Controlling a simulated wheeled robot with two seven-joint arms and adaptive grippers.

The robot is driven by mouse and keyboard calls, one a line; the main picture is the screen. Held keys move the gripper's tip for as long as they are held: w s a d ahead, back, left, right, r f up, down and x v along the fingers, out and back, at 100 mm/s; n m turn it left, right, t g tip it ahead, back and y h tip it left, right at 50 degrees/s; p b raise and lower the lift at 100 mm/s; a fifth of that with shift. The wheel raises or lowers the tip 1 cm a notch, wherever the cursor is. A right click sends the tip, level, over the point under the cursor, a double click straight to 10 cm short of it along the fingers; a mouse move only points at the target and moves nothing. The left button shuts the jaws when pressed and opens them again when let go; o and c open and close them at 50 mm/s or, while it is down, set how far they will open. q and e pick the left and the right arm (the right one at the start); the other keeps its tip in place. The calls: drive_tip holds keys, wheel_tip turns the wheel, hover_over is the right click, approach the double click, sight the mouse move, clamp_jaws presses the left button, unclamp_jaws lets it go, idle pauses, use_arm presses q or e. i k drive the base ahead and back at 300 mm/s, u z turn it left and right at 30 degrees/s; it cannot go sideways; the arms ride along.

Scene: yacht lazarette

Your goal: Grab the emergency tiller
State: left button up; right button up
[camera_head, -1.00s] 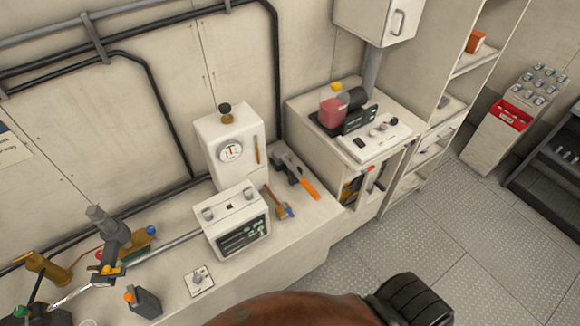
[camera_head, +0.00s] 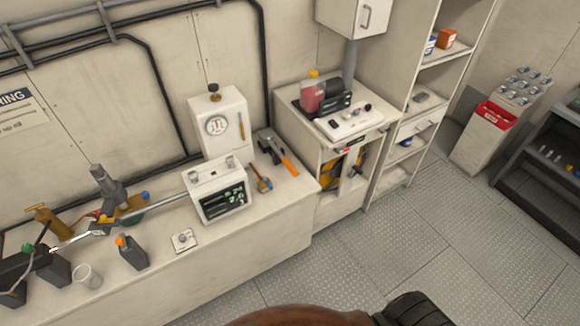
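A long silvery bar (camera_head: 162,205) lies along the bench at the left, partly behind a white box with a dark screen (camera_head: 222,199). It may be the emergency tiller, but I cannot tell for sure. A grey upright fitting (camera_head: 108,186) stands beside the bar. A bright metal piece with an orange part (camera_head: 75,238) lies near its left end. Neither my left nor my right gripper shows in the view.
The bench also holds a white gauge box (camera_head: 208,110), an orange-handled tool (camera_head: 287,160), a dark bottle (camera_head: 132,252) and a clear cup (camera_head: 88,276). A cabinet (camera_head: 338,205) and shelves (camera_head: 405,172) stand right of it. The plated floor (camera_head: 420,250) is largely clear.

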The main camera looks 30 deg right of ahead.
sight(266, 139)
drive_tip(key=u, duration=0.15)
drive_tip(key=k, duration=0.35)
drive_tip(key=z, duration=0.8)
drive_tip(key=i, duration=1.25)
drive_tip(key=u, duration=0.75)
